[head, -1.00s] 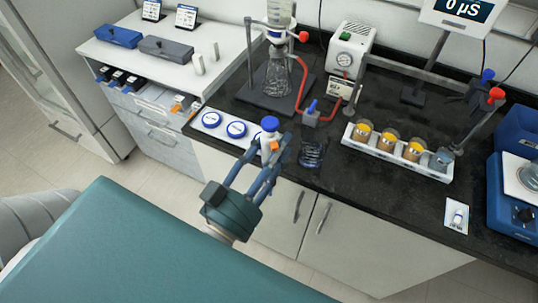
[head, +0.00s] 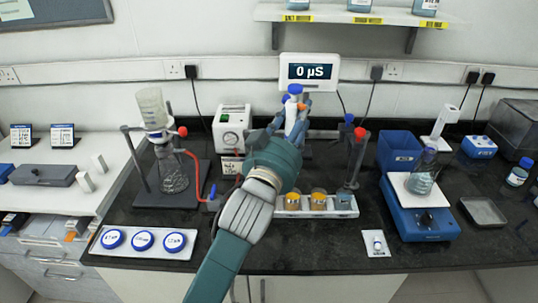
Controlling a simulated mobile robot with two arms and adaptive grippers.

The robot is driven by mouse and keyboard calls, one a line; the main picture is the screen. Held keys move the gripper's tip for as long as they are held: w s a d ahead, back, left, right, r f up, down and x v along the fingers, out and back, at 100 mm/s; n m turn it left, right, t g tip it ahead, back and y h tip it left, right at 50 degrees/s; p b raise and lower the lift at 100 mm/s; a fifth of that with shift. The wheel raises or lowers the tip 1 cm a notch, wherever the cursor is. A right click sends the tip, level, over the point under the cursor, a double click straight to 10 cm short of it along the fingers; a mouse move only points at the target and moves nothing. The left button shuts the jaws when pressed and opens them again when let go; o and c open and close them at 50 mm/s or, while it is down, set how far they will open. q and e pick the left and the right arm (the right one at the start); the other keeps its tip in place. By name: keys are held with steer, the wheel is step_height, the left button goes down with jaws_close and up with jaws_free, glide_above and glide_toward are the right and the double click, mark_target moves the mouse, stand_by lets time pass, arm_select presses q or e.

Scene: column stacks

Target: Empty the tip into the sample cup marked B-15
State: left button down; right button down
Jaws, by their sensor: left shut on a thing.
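My left gripper (head: 297,112) is raised over the back of the bench, in front of the display. It is shut on a white tool with a blue top (head: 295,90), which looks like a pipette. The tool's lower end and any tip are hidden behind the gripper. Below it is a white rack (head: 322,213) of sample cups. An amber cup (head: 293,201), another amber cup (head: 318,201) and a grey-blue cup (head: 343,200) show. My arm covers the rack's left end. I cannot read B-15 on any cup. My right gripper is not in view.
A display reading 0 µS (head: 310,72) stands behind my gripper. A stand with a flask (head: 173,178) and red tube is left. A blue balance (head: 420,215) with a flask is right. The front bench strip right of the rack is mostly clear.

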arm_select(q)
steer(key=shift+w+d+f, duration=0.35)
steer(key=shift+w+f, duration=0.05)
steer(key=shift+f, duration=0.25)
steer(key=shift+w+d+f, duration=0.35)
steer(key=shift+f, duration=0.3)
steer(key=shift+r, duration=0.1)
stand_by(0.4)
steer(key=shift+f, duration=0.25)
steer(key=shift+f+b, duration=0.8)
steer(key=shift+f, duration=0.55)
